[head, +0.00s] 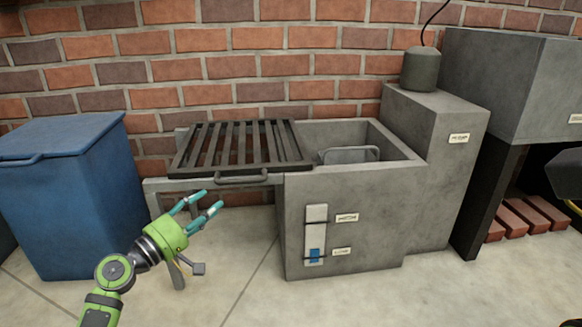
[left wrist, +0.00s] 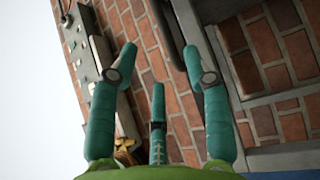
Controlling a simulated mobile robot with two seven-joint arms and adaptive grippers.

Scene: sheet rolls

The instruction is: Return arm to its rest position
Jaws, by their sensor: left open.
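My left gripper (head: 200,206) is green with teal fingers. In the head view it is open and empty, in front of the grey basin unit and below the dark grate (head: 240,147). The left wrist view also shows its teal fingers (left wrist: 155,80) spread apart with nothing between them, against the brick wall. My right gripper cannot be made out in the head view; only a dark shape with a yellow part shows at the right edge.
A blue lidded bin (head: 65,200) stands at the left. A dark-legged grey unit (head: 510,85) stands right, with red bricks (head: 525,217) beneath. The floor (head: 240,295) in front is clear.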

